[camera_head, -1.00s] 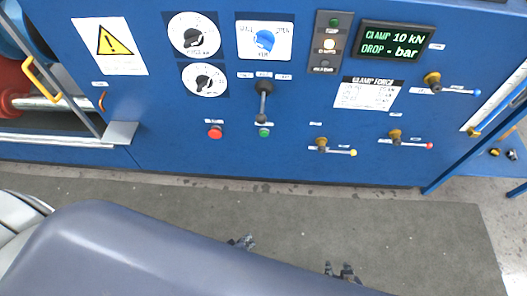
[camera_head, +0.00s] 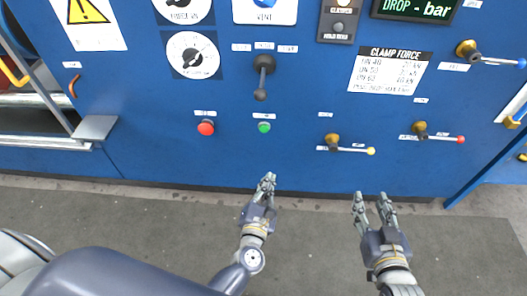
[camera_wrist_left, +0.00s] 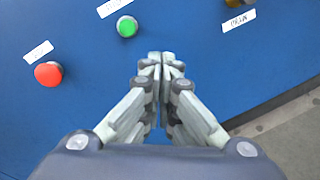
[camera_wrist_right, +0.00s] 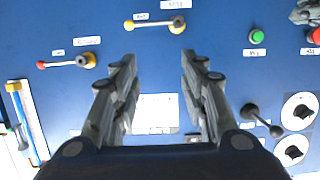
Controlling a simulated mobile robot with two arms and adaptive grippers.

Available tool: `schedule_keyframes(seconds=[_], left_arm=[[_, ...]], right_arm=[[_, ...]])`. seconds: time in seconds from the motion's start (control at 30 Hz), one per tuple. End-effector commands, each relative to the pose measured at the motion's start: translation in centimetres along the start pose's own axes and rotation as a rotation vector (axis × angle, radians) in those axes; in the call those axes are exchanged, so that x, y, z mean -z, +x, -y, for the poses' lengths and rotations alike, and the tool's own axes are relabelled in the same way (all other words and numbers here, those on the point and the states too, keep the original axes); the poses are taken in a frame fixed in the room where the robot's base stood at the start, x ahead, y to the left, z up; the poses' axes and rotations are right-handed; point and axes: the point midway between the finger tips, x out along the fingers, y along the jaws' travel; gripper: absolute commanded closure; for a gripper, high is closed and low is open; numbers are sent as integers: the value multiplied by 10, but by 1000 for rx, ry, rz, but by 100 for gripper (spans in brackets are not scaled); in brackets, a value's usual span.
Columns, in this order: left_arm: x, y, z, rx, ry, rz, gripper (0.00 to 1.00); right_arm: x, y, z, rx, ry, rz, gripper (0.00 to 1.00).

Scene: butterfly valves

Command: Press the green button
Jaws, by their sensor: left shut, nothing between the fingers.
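The green button (camera_head: 264,127) is on the blue panel, right of a red button (camera_head: 206,128) and below a black lever. My left gripper (camera_head: 268,180) is shut and empty, in front of the panel and below the green button in the head view. In the left wrist view the green button (camera_wrist_left: 127,26) lies up and left of the shut fingertips (camera_wrist_left: 162,58), apart from them. My right gripper (camera_head: 373,200) is open and empty, below the yellow-tipped valve handle. The green button also shows in the right wrist view (camera_wrist_right: 256,36), right of the open fingers (camera_wrist_right: 158,62).
The black lever (camera_head: 262,76) sticks out above the green button. Valve handles with a yellow tip (camera_head: 349,149) and a red tip (camera_head: 440,137) are to the right. Dials (camera_head: 193,55) and a clamp force label (camera_head: 390,70) are higher up. The grey floor mat (camera_head: 150,218) is clear.

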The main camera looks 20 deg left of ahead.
Motion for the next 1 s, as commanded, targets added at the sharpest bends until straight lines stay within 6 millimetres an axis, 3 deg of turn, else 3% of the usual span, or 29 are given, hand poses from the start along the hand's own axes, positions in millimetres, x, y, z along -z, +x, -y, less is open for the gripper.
schedule_keyframes(seconds=[0.2, 0.4, 0.83, 1.0], left_arm=[[1, 8, -15, -109, -336, 36, 100], [-4, 10, -26, -152, -487, 54, 100], [-6, 10, -29, -158, -509, 56, 100], [-6, 24, -31, -160, -508, 58, 100]], right_arm=[[34, -17, 1, 2, 1, -137, 60], [54, -30, 2, 3, 1, -192, 60], [59, -32, 2, 3, 1, -201, 60], [61, -32, 2, 3, 1, -211, 60]])
